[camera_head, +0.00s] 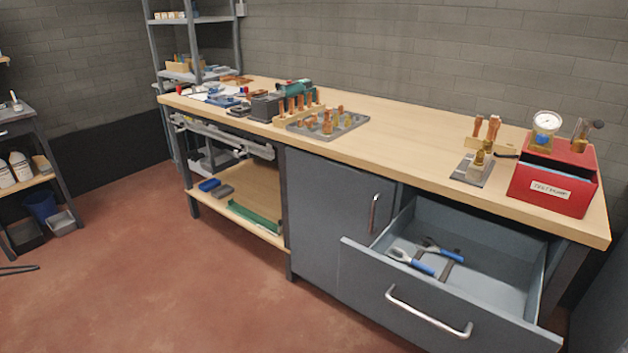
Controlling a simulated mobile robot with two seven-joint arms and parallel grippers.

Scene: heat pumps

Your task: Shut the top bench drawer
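The top bench drawer (372,286) stands pulled well out from the right part of the workbench. It has a grey-blue front with a silver bar handle (428,312). Blue-handled tools (424,262) lie on its floor, towards the left side. Neither of my grippers shows in the head view.
The wooden bench top (400,142) carries a red test pump box (553,180), a grey fittings tray (345,125) and several tools. A closed cabinet door (330,200) is left of the drawer. The reddish floor (170,270) in front is clear.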

